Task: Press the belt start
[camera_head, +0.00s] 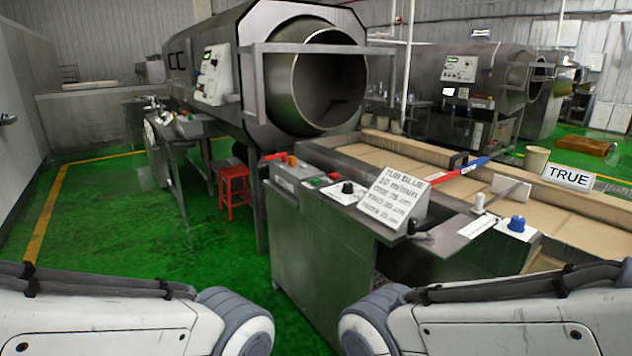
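A control station (318,235) stands at centre, in front of a large rotary drum. Its sloped top carries a green button (318,181), a red button (335,177), a black knob (347,188) on a white plate and an orange button (291,160). Labels beside them are too small to read, so I cannot tell which one is the belt start. A blue knob or button (517,222) sits on a white plate further right. Both my arms show only as white links at the bottom corners; neither gripper is in view.
A white sign (395,196) headed "TUB BLUE 10 m/min" stands on the station. The drum (315,85) is behind; a red stool (233,187) is left. Green floor is free at left.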

